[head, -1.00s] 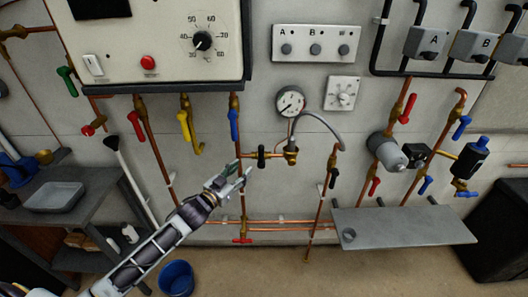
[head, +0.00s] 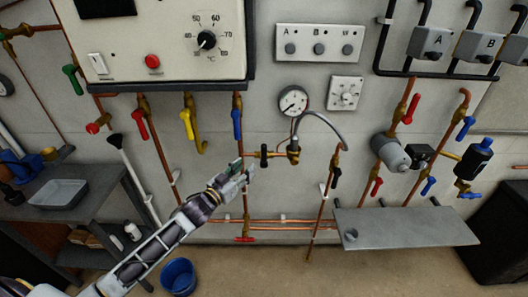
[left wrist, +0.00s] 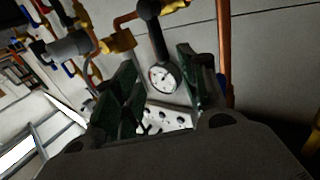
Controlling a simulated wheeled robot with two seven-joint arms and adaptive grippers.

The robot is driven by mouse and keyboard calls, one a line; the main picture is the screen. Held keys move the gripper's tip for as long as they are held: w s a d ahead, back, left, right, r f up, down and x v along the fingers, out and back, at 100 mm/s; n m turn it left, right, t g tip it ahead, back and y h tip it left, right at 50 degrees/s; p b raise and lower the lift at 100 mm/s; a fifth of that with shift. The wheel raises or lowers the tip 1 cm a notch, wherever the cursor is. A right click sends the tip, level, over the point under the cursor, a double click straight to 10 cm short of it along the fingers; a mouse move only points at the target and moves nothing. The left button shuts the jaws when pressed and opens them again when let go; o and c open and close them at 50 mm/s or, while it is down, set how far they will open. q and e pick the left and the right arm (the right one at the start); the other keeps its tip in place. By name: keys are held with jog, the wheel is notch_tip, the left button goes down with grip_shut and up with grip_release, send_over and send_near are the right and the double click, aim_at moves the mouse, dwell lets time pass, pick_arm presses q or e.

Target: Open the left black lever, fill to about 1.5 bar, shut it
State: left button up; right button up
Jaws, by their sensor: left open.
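The left black lever (head: 263,156) stands upright on the brass valve at the left of the filling pipework below the gauge. My left gripper (head: 243,170) is open, just left of and below this lever, and looks apart from it. In the left wrist view the black lever (left wrist: 156,38) shows ahead, between the two dark fingers (left wrist: 157,80). The round pressure gauge (head: 292,101) hangs above the valve; its needle is too small to read. A second black lever (head: 336,176) sits farther right under the grey hose (head: 328,124). My right gripper is not in view.
The boiler box (head: 160,45) overhangs several coloured levers; the blue lever (head: 237,124) is close above my left gripper. A copper pipe runs down behind the gripper. A grey shelf (head: 405,228) stands at right, a blue bucket (head: 178,277) on the floor.

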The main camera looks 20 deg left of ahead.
aim_at(262, 152)
pick_arm(q)
jog(key=shift+p+x, duration=0.5)
jog(key=shift+x, duration=4.65)
jog(key=shift+p+x, duration=0.4)
jog(key=shift+x, duration=1.05)
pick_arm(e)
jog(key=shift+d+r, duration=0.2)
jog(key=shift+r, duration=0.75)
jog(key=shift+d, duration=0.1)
pick_arm(q)
grip_shut()
